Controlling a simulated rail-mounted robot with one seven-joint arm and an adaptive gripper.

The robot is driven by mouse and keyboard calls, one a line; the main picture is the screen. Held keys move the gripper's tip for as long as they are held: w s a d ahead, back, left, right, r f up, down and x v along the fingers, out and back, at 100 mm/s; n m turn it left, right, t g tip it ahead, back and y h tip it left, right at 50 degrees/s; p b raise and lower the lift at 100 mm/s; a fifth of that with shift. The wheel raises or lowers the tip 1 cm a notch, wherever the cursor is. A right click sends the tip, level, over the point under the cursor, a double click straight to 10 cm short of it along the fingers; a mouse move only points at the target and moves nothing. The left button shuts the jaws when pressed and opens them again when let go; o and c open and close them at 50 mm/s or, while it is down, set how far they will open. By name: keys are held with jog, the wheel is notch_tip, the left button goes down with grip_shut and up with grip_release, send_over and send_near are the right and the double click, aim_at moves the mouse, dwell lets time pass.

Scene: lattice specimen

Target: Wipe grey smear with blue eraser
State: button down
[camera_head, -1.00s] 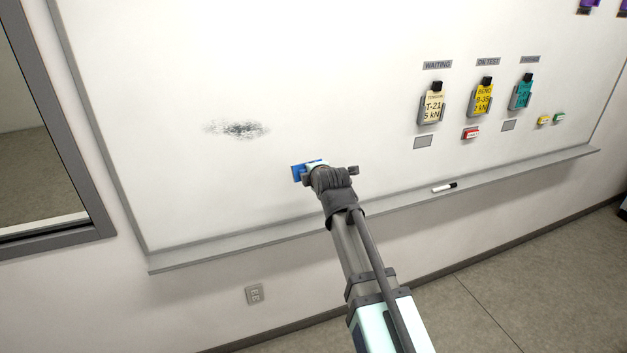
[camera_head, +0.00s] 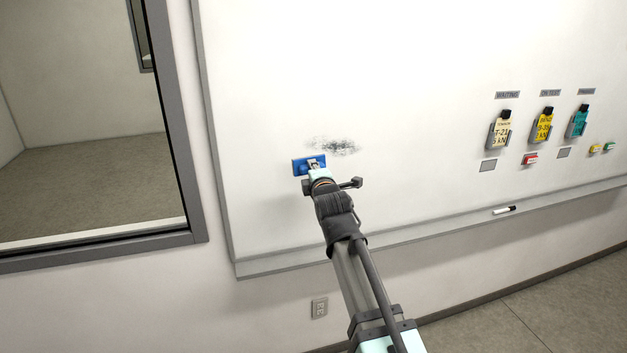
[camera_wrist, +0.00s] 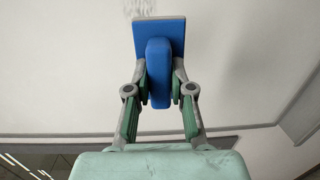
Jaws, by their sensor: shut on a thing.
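The blue eraser (camera_head: 300,167) is in my gripper (camera_head: 314,167), just below the grey smear (camera_head: 336,147) on the whiteboard. In the wrist view the gripper (camera_wrist: 159,88) is shut on the eraser's blue grip (camera_wrist: 158,60), with a green-padded finger on each side. The eraser's blue plate (camera_wrist: 174,38) faces the board. I cannot tell whether it touches the board. The smear (camera_wrist: 138,7) shows at the top of the wrist view, beyond the eraser. In the head view its left part looks paler than its darker right part.
The whiteboard (camera_head: 420,60) is clear around the smear. To the right hang several labelled tags (camera_head: 543,124) with buttons below. A marker (camera_head: 504,210) lies on the lower ledge (camera_head: 420,229). A window frame (camera_head: 178,130) stands left of the board.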

jog(key=shift+w+d+t, duration=0.15)
jog(key=shift+d+t, duration=0.15)
jog(key=shift+d, duration=0.1)
jog(key=shift+w+a+r, duration=0.1)
jog(key=shift+a+b+x, duration=0.15)
jog(key=shift+b+x, duration=0.35)
jog(key=shift+x, duration=0.9)
jog(key=shift+a+b+x, duration=0.2)
jog(key=shift+b+x, duration=0.3)
jog(key=shift+x, duration=0.95)
jog(key=shift+x, duration=0.9)
jog(key=shift+r, duration=0.15)
